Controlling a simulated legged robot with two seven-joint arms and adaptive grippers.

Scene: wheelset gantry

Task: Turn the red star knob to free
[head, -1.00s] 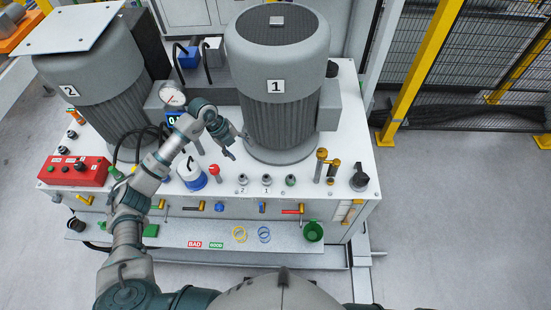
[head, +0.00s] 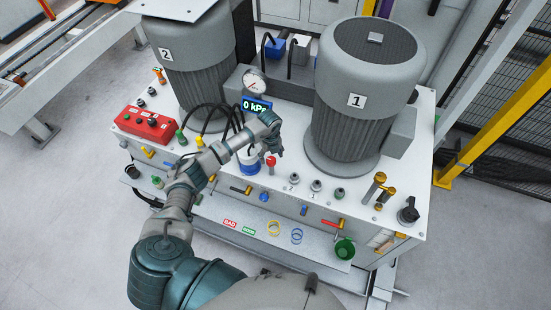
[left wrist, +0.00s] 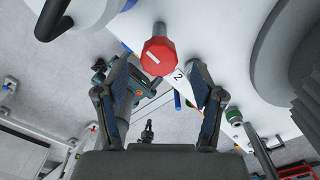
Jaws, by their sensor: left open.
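The red star knob (head: 271,161) stands upright on a stem on the white bench top, in front of the motor labelled 1. In the left wrist view the red knob (left wrist: 158,56) shows large, with a white mark on its face. My left gripper (head: 278,149) is just above and behind the knob in the head view. In the left wrist view its open fingers (left wrist: 158,72) lie on either side of the knob, with gaps visible. A white tag with a 2 is beside the knob. I cannot tell how deep the knob is between the fingers. My right gripper is out of view.
A blue-and-white container (head: 249,164) stands left of the knob, close to my left arm. The grey motor 1 (head: 357,105) rises at the right behind it. A gauge (head: 253,83) and a display (head: 256,104) reading 0 kPa are behind. Small fittings (head: 316,186) line the front right.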

